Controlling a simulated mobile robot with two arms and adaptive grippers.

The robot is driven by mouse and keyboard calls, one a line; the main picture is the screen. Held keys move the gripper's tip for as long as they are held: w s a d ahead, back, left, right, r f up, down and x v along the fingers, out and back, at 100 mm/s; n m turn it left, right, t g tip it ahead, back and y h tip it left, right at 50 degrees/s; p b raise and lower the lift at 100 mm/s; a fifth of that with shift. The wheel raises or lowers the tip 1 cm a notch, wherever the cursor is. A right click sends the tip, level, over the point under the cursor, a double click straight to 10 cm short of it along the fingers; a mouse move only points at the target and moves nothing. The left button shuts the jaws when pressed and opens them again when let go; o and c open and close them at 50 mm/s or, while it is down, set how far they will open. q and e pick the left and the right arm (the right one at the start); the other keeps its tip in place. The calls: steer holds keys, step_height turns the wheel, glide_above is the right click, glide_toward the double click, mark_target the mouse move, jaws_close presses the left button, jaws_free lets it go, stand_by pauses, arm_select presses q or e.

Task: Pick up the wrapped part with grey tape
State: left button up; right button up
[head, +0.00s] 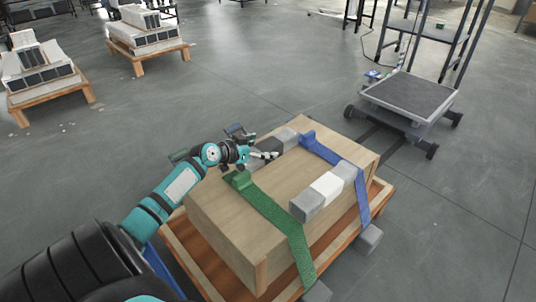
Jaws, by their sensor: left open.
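A wrapped part (287,138) with a light grey end and a darker grey band lies on top of a wooden box, near its far left edge. A second wrapped part (327,188), grey with a white band around its middle, lies nearer on the same box top. My left gripper (268,155) is open beside the far part, its fingers at that part's left end. The gripper hides some of that end, and I cannot tell whether they touch. My right gripper is not in view.
The wooden box (220,214) sits on an orange pallet (212,268). A green strap (268,208) and a blue strap (336,156) cross it. A wheeled platform cart (410,100) stands behind right. Loaded pallets stand at far left. The floor between is clear.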

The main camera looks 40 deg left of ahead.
arm_select(q)
steer(key=c, duration=1.7)
steer(key=shift+r, duration=0.1)
steer(key=shift+c, duration=0.4)
steer(key=shift+r, duration=0.1)
